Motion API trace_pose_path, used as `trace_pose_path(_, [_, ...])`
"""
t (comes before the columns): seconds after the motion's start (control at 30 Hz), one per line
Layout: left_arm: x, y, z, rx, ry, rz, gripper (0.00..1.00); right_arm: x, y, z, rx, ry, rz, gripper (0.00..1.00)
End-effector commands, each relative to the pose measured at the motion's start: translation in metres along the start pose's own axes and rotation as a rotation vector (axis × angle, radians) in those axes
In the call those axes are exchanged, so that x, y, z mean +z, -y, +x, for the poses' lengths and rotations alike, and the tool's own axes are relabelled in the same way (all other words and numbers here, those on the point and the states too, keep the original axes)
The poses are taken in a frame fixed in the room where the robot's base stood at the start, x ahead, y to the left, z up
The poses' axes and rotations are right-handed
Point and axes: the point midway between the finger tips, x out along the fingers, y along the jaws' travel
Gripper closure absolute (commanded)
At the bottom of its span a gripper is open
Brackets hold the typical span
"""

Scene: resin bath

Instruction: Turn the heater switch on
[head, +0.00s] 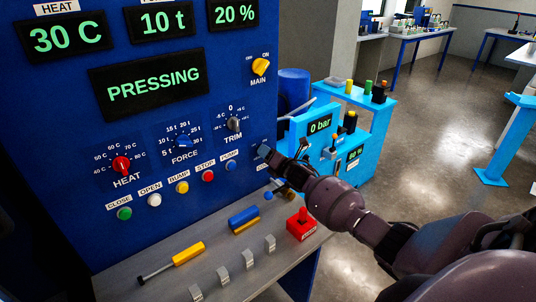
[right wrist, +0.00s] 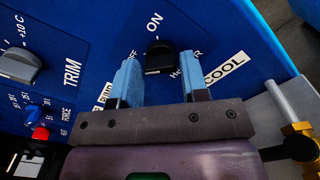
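The heater switch (right wrist: 159,58) is a small black knob on the blue panel in the right wrist view. ON stands above it, OFF is partly hidden to its left, and a partly covered label to its right starts with "HE". I cannot tell clearly which mark it points to. My right gripper (right wrist: 160,80) is open, with one blue-grey finger on each side of the knob and a gap to it. In the head view my right gripper (head: 272,160) is at the panel's lower right and hides the switch. My left gripper is not in view.
The blue panel (head: 120,135) carries the HEAT knob (head: 121,165), the FORCE knob (head: 183,142), the TRIM knob (head: 233,124) and a row of buttons. A COOL label (right wrist: 224,72) is beside the switch. A red box (head: 301,226) and tools lie on the grey ledge (head: 130,285) below.

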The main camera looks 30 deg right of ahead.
Motion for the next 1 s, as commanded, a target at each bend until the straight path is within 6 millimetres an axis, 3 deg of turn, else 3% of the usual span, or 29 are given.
trace_pose_path(0.03, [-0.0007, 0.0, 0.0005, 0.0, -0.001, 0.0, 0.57, 0.0, 0.0001, -0.0001, 0.0, 0.0, 0.0, 0.66])
trace_pose_path(0.2, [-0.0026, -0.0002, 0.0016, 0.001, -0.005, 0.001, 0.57, 0.0001, 0.0001, -0.0002, 0.0, 0.0, 0.0, 0.9])
trace_pose_path(0.57, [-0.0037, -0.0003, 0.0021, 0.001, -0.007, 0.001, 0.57, 0.0003, 0.0003, -0.0002, 0.0, 0.0, 0.067, 0.9])
trace_pose_path(1.0, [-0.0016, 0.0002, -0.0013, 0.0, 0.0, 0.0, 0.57, 0.0004, 0.0012, -0.0002, -0.001, 0.001, 0.422, 0.9])
